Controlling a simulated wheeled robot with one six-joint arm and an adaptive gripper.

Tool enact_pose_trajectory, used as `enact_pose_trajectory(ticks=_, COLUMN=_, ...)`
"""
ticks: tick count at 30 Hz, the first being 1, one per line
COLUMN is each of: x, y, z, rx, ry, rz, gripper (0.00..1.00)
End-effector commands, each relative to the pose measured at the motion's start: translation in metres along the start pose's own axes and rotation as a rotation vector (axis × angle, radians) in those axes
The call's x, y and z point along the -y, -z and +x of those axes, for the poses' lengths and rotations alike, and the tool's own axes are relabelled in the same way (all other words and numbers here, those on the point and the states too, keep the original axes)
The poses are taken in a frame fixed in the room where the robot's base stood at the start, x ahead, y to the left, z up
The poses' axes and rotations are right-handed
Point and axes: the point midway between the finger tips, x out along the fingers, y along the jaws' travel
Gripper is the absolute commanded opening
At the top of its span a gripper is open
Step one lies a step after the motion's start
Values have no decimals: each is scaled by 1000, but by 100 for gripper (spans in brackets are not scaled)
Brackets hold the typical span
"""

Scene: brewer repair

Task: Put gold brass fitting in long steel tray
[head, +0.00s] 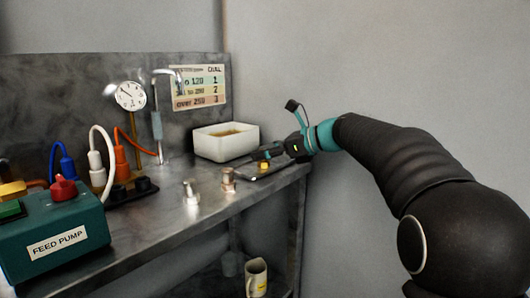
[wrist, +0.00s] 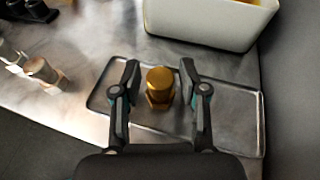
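The gold brass fitting (wrist: 160,84) stands upright on the long steel tray (wrist: 236,122), left of the tray's middle in the wrist view. My gripper (wrist: 160,68) is open, with one finger on each side of the fitting and a visible gap on both sides. In the head view my gripper (head: 264,153) is low over the bench's right end. The gold fitting (head: 264,165) shows just below it, and the tray (head: 262,175) is partly hidden behind the fingers.
A white bin (head: 226,143) stands behind the tray. A copper-coloured fitting (head: 228,181) and a silver fitting (head: 191,191) stand on the bench to the left. The feed pump box (head: 55,237) is at the front left. The wall is close on the right.

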Motion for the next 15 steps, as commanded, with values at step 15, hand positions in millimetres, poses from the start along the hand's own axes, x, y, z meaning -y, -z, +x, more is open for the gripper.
enact_pose_trajectory(ticks=15, x=1, y=-2, z=-19, rx=0, ry=3, rz=0, gripper=51)
